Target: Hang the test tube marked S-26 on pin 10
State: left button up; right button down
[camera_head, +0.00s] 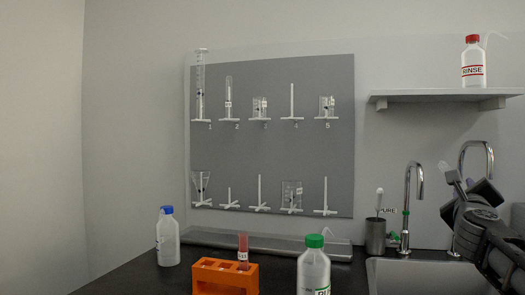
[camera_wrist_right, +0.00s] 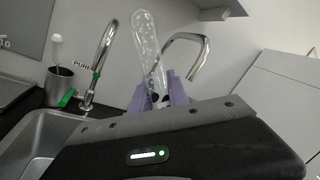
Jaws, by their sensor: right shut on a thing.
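My right gripper (camera_head: 462,184) is at the right, over the sink area. In the right wrist view its purple fingers (camera_wrist_right: 157,98) are shut on a clear test tube (camera_wrist_right: 148,45), whose rounded end points up and whose wall is dotted with droplets. Its marking cannot be read. The tube also shows small and pale in the head view (camera_head: 448,172). The grey pegboard (camera_head: 270,150) stands at the back wall. Its bottom-right pin (camera_head: 325,195), above a "10" label (camera_wrist_right: 5,43) in the wrist view, is bare. My left gripper is not in view.
An orange rack (camera_head: 225,278) holds a reddish tube (camera_head: 243,246). A blue-capped bottle (camera_head: 168,240) and a green-capped bottle (camera_head: 314,268) stand on the counter. Taps (camera_head: 411,195) rise behind the sink (camera_head: 400,265). A shelf (camera_head: 440,96) holds the rinse bottle (camera_head: 473,65). Other pins hold glassware.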

jog(key=m+h+b, duration=0.1)
jog(key=m, duration=0.2)
jog(key=m+b, duration=0.2)
jog(key=m, duration=0.1)
jog(key=m+g+h+b, duration=0.1)
jog(key=m+b, duration=0.1)
jog(key=m, duration=0.2)
jog(key=shift+h, duration=0.3)
